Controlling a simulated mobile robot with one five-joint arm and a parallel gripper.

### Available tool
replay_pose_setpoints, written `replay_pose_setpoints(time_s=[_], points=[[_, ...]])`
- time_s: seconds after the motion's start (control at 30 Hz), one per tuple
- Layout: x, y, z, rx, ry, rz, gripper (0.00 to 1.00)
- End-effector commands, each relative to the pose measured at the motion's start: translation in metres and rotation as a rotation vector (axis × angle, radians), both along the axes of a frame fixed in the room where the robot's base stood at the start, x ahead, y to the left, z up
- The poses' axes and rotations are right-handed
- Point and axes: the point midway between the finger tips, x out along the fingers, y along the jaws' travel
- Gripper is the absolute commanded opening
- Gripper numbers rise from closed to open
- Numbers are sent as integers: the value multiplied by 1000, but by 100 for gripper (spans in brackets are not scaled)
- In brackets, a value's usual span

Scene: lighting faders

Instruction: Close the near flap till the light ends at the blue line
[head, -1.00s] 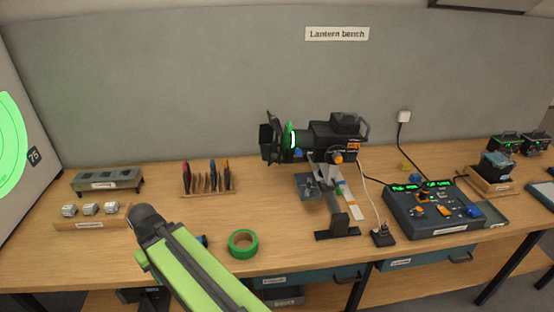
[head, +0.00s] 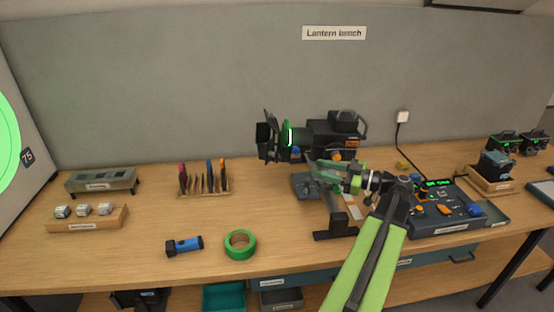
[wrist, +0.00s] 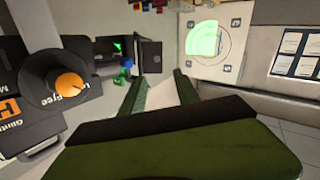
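The black lantern (head: 335,135) stands on the bench with its black flaps (head: 266,137) at its left, front end. A green glow shows behind them. In the wrist view a dark square flap (wrist: 150,55) stands ahead of my gripper; it is probably the near flap. My gripper (head: 312,172) is in front of and below the lantern, right of the flaps and apart from them. In the wrist view my gripper's fingers (wrist: 163,85) are spread with nothing clear between them. Green light (wrist: 203,40) falls on a white board (wrist: 228,45). I cannot make out the blue line.
A control desk (head: 445,208) stands right of the lantern. A green tape roll (head: 240,244) and a blue torch (head: 185,246) lie at the front. A rack of coloured strips (head: 204,182) stands to the left. The bench between rack and lantern is clear.

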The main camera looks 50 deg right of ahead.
Motion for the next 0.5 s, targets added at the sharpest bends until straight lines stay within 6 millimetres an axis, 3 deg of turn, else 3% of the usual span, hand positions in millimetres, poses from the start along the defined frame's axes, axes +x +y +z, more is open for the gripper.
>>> replay_pose_setpoints(time_s=[0.1,0.27,0.5], points=[[-13,-9,6,-26,-37,-23,38],[-6,-6,6,-28,-38,-22,38],[42,8,6,-26,-36,-19,38]])
